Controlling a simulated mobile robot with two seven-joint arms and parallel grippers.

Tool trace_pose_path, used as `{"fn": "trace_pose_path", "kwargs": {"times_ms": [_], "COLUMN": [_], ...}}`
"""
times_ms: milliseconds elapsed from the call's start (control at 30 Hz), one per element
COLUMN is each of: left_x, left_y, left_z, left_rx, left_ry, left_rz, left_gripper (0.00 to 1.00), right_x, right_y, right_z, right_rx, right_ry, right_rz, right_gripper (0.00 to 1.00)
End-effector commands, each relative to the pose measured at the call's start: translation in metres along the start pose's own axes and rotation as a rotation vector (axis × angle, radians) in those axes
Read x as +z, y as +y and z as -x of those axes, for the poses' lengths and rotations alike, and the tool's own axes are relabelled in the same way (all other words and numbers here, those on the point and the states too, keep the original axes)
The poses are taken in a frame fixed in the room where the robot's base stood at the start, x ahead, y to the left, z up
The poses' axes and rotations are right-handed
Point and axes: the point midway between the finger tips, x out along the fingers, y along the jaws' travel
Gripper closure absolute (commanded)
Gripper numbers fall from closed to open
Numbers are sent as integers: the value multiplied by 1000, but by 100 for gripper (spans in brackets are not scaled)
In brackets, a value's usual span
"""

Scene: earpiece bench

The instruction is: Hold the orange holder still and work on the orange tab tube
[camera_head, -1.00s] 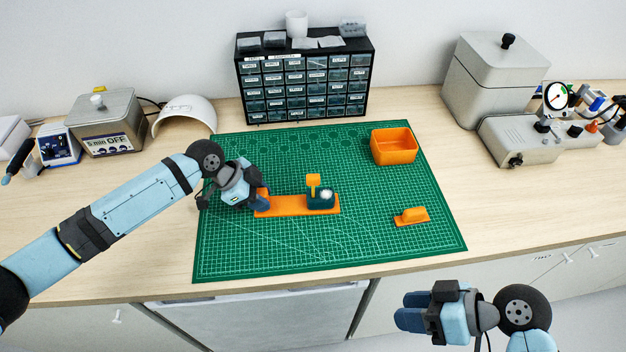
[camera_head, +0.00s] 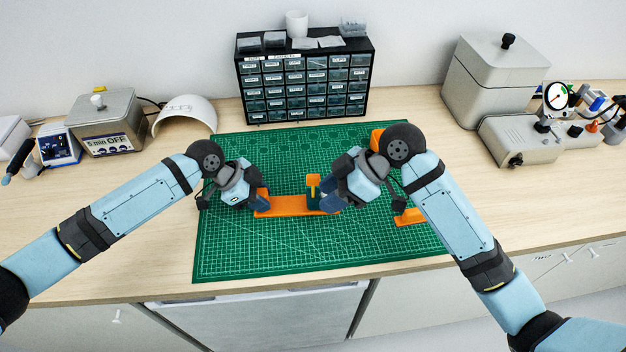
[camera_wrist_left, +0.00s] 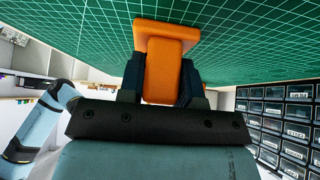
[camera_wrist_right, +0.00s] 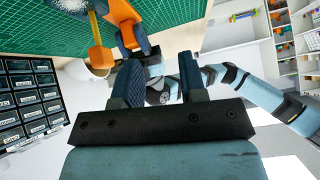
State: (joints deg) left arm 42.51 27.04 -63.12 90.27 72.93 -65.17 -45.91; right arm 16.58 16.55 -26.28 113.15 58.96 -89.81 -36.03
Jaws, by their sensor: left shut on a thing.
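The long orange holder (camera_head: 288,207) lies flat on the green mat. My left gripper (camera_head: 260,200) is shut on the raised block at its left end; the left wrist view shows this orange block (camera_wrist_left: 162,75) between both fingers. The orange tab (camera_head: 313,181) of the tube stands up near the holder's right end; the dark socket around its base is mostly hidden by my right gripper (camera_head: 328,202). In the right wrist view the tab (camera_wrist_right: 101,57) is left of both fingers, outside the gap. My right gripper (camera_wrist_right: 160,82) is open and empty.
An orange bin (camera_head: 376,138) and a small orange piece (camera_head: 408,218) on the mat (camera_head: 300,255) are partly hidden behind my right arm. A drawer cabinet (camera_head: 305,88) stands behind the mat. The mat's front is clear.

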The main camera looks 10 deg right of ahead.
Motion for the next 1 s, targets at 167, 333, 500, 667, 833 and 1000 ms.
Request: {"fn": "trace_pose_path", "kwargs": {"times_ms": [167, 333, 500, 667, 833, 1000], "left_x": [4, 4, 4, 4, 4, 4], "left_y": [0, 0, 0, 0, 0, 0], "left_z": [-3, -2, -2, -2, -2, -2], "left_rx": [1, 1, 1, 1, 1, 1], "left_ry": [-6, -6, -6, -6, -6, -6], "left_rz": [3, 3, 4, 4, 4, 4], "left_gripper": [100, 100, 100, 100, 100, 100], "right_x": [-12, -18, -19, -17, -14, -10], "right_y": [38, 61, 69, 69, 70, 71], "right_z": [14, 25, 28, 20, 4, -12], "right_rx": [21, 37, 43, 42, 41, 42], "right_ry": [-113, -182, -208, -209, -209, -209], "right_rz": [79, 112, 122, 122, 122, 122], "right_gripper": [62, 62, 62, 62, 62, 62]}}
